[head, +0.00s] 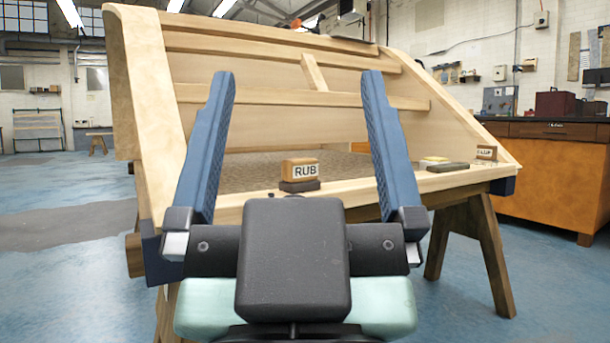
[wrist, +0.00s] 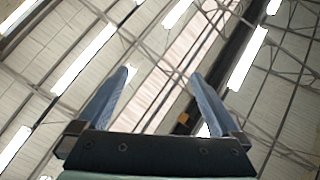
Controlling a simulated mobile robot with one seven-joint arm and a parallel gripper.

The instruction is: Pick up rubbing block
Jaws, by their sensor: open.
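The rubbing block (head: 300,172) is a small tan block with a white label reading "RUB" and a dark base. In the head view it stands upright on the front rail of the wooden frame. My gripper (head: 298,80) is open and empty, its two blue fingers pointing up and wide apart. In the picture the block shows between the fingers, beyond them, and nothing touches it. In the wrist view my gripper (wrist: 160,75) has only the ceiling between and beyond its fingers.
The wooden bodyframe (head: 155,90) rests on trestles (head: 485,245). A flat dark block (head: 448,167) and another labelled block (head: 487,153) lie at the rail's right end. A wooden cabinet (head: 545,180) stands at the right. The blue floor (head: 60,270) is open at the left.

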